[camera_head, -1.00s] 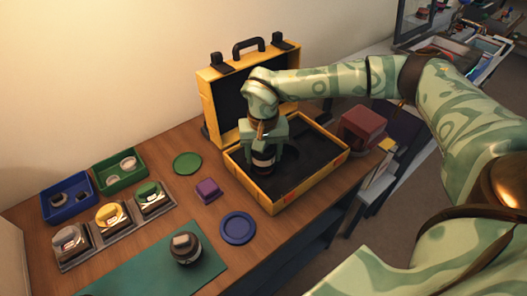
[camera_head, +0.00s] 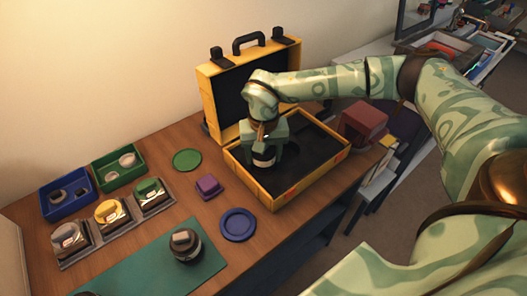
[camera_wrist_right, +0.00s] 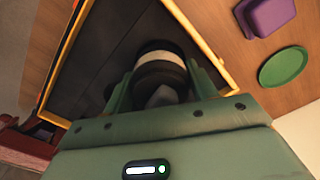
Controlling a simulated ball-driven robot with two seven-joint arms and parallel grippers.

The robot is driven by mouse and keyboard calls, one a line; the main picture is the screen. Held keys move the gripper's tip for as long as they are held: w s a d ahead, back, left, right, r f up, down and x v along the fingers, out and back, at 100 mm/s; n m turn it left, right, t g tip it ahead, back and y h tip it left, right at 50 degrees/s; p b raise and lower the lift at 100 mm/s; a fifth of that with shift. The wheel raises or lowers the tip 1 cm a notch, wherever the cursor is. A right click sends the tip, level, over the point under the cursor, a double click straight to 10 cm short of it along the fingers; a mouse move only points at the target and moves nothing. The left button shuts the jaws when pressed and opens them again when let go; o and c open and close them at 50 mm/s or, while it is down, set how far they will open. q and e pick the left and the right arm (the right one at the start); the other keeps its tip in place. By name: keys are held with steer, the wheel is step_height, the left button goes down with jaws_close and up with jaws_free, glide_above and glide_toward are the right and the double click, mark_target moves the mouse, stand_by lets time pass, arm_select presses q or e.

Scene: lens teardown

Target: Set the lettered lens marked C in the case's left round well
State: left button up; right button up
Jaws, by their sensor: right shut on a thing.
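The yellow case (camera_head: 312,183) stands open on the wooden table, its lid upright behind and its inside dark. My right gripper (camera_head: 264,151) points down into the left part of the case. It is shut on a dark round lens (camera_head: 264,162) with a pale band, also seen between the fingers in the right wrist view (camera_wrist_right: 160,66). The letter on this lens is hidden. The lens is upright, over or in the left part of the dark insert; whether it touches the bottom cannot be told. The left well is hidden under gripper and lens. My left gripper is not in view.
Another dark lens (camera_head: 186,252) stands on the green mat (camera_head: 140,272). Blue (camera_head: 68,209) and green (camera_head: 105,183) bins and grey stands with coloured-topped items lie left. A purple block (camera_head: 208,186), blue dish (camera_head: 238,224) and green disc (camera_head: 187,160) lie near the case.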

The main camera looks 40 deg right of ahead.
steer(key=shift+f, duration=0.8)
steer(key=o, duration=1.1)
steer(key=shift+c, duration=0.2)
steer(key=o, duration=0.3)
steer(key=shift+s, duration=0.1)
steer(key=shift+o, duration=0.2)
steer(key=shift+r, duration=0.15)
steer(key=shift+r, duration=0.25)
steer(key=r+p, duration=0.1)
steer(key=r, duration=0.1)
steer(key=r+p, duration=0.1)
steer(key=p, duration=0.1)
steer(key=shift+a+r, duration=0.2)
steer(key=shift+r, duration=0.15)
steer(key=r+p, duration=0.3)
steer(key=shift+d, duration=0.2)
steer(key=shift+r+p, duration=0.9)
steer(key=shift+p, duration=0.25)
steer(key=shift+f, duration=0.15)
